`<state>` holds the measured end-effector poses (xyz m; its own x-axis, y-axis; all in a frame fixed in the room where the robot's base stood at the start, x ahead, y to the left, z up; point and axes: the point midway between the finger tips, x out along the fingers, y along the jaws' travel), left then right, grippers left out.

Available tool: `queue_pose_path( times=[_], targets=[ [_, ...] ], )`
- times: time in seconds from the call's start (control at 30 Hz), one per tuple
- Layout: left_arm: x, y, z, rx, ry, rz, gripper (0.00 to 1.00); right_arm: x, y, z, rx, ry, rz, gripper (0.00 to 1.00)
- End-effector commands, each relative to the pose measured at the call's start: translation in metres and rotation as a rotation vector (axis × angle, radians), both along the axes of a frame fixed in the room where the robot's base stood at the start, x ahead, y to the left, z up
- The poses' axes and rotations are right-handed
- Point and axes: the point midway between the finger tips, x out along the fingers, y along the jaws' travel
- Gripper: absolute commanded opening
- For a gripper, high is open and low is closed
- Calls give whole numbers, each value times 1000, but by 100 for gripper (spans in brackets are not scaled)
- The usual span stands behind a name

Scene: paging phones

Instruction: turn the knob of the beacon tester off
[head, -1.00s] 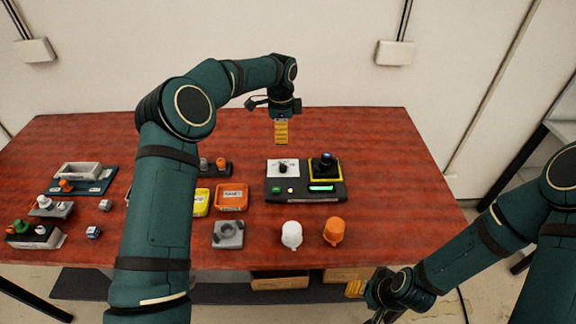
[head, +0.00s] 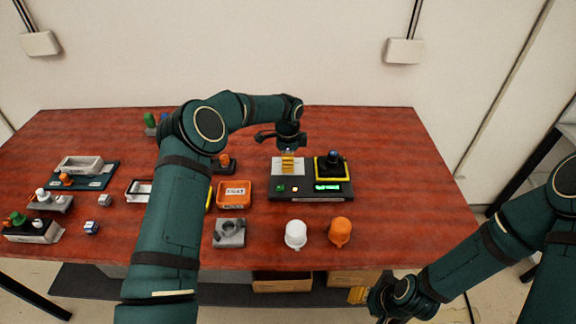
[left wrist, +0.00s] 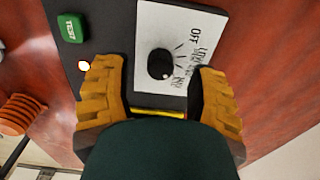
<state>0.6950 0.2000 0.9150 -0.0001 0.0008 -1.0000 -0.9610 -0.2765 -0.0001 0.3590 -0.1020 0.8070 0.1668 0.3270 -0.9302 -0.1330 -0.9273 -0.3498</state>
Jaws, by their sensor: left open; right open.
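The beacon tester (head: 312,197) is a dark box on the red table, with a white dial panel (head: 278,166) at its left. Its black round knob (left wrist: 160,64) shows in the left wrist view, with OFF printed to its upper right and more labels to its right. A pale mark on the knob lies at its lower right edge, away from OFF. My left gripper (head: 288,162) is open over the panel and hides the knob in the head view. In the left wrist view the knob lies ahead of and between the yellow fingers. My right gripper (head: 358,295) is open at the front, off the table.
The tester also has a green TEST button (left wrist: 71,27), a lit green display (head: 327,187) and a black blue-topped unit (head: 332,164) on a yellow-edged pad. A white beacon (head: 296,234) and orange beacon (head: 340,232) stand in front. An orange tray (head: 234,194) is left.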

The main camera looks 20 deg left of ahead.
Motion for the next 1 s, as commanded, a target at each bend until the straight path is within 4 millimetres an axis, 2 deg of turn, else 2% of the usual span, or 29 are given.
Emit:
queue_pose_path(
  times=[0.03, 0.2, 0.53, 0.57, 0.7, 0.73, 1.0],
  targets=[
    [0, 0, -8, -2, 2, 0, 58, 0, 0, -1, 0, 1, 0, 47],
    [0, 0, -19, -1, 0, 0, 58, 0, 0, -1, 0, 1, 1, 47],
    [0, 0, -22, -1, 0, 0, 58, -1, 0, -1, 0, 1, 0, 47],
    [0, 0, -22, -1, 0, 0, 53, 0, 0, -1, 0, 1, 0, 47],
    [0, 0, -22, -1, 0, 0, 4, 0, 0, -1, 0, 1, 0, 47],
    [0, 0, -22, -1, 0, 0, 0, 0, 0, -1, 0, 1, 0, 47],
    [0, 0, -21, -1, 0, 12, 0, 0, 0, -2, 0, 1, 0, 47]
  ],
)
